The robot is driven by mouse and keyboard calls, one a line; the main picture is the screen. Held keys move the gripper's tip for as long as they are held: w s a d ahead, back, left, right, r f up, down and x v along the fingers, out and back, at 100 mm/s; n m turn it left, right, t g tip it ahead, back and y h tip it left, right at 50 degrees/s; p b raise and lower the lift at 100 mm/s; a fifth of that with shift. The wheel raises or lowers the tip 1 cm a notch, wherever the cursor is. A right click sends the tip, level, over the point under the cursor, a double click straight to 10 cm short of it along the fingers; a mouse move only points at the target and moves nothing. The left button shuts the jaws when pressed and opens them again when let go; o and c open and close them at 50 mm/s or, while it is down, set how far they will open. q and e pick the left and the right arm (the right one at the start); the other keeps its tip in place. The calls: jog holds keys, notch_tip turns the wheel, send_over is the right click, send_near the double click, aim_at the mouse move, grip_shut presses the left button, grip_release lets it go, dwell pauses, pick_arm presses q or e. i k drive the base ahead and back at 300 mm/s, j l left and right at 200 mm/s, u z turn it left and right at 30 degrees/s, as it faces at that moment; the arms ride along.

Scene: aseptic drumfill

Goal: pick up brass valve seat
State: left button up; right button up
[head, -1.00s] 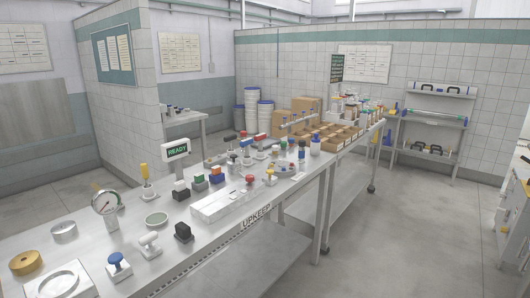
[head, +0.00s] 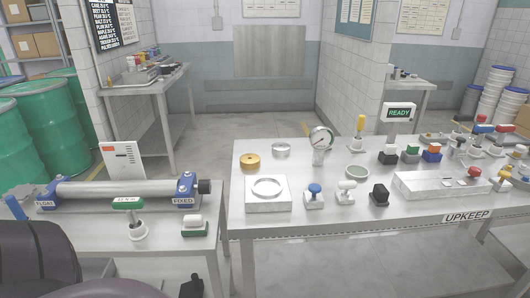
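The brass valve seat (head: 250,161) is a short gold-coloured ring. It lies flat near the back left corner of the UPKEEP table (head: 320,228) in the head view. A grey metal ring (head: 281,150) lies to its right, and a white block with a round recess (head: 267,193) stands in front of it. Nothing covers the brass seat. Neither of my grippers can be made out in the head view.
A pressure gauge (head: 321,142) stands right of the rings, with knobs (head: 314,191) in front. Left, across a gap, a bench holds a steel cylinder (head: 120,191) between blue clamps and a green-handled tool (head: 129,206). Green drums (head: 45,118) stand far left.

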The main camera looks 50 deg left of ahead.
aim_at(250, 161)
jog(key=u, duration=1.55)
jog(key=i+l, duration=0.1)
jog(key=l, duration=0.15)
jog(key=i+l+z, duration=0.15)
jog(key=k+l, duration=0.05)
jog(key=l, duration=0.05)
